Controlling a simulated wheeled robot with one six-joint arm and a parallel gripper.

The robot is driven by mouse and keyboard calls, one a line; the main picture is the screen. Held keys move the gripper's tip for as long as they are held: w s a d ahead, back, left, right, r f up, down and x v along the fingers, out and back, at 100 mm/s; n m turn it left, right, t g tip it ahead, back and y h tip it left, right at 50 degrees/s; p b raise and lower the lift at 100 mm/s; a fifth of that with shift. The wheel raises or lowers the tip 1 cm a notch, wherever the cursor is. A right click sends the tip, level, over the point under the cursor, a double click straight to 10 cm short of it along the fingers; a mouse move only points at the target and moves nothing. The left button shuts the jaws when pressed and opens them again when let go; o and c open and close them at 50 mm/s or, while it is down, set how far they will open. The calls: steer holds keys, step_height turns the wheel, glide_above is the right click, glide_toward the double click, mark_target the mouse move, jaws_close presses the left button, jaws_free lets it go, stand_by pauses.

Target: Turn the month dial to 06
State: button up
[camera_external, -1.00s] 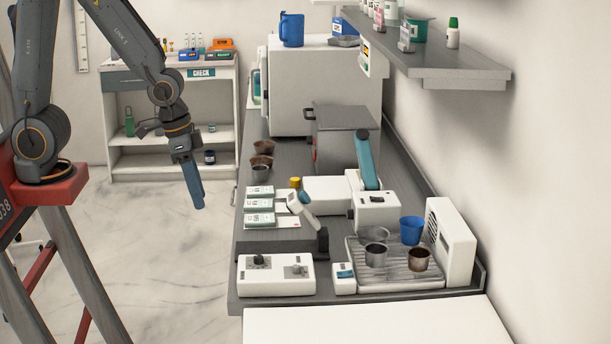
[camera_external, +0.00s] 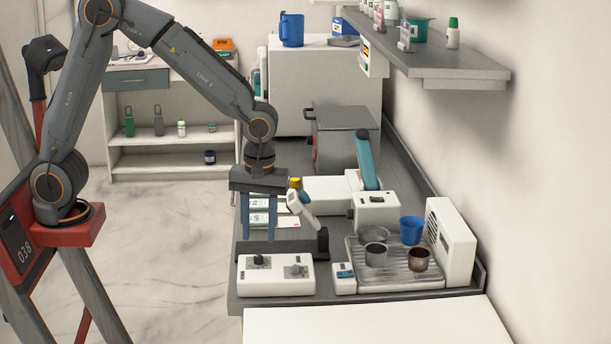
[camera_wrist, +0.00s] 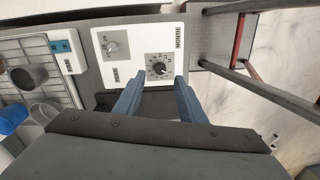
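The white dial box (camera_external: 276,287) sits at the near left end of the grey counter and carries two dials. The black month dial (camera_external: 259,260) is on its left half. In the wrist view the month dial (camera_wrist: 158,69) lies beside the printed word MONTH, with a ring of marks too small to read. A grey dial (camera_external: 296,271) on the right half also shows in the wrist view (camera_wrist: 112,47). My gripper (camera_external: 259,240) points down with two blue fingers apart and empty. It is above and just behind the month dial, not touching it.
A dark block (camera_external: 322,243) stands behind the box. A small white device with a blue-green top (camera_external: 344,275) and a slatted tray (camera_external: 400,282) with cups are to the right. A white surface (camera_external: 370,325) lies in front.

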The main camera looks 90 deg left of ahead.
mark_target(258, 256)
step_height(258, 256, down, 6)
steer(key=shift+s+r+p, duration=0.15)
steer(key=shift+p, duration=0.4)
steer(key=shift+c, duration=0.2)
jaws_close()
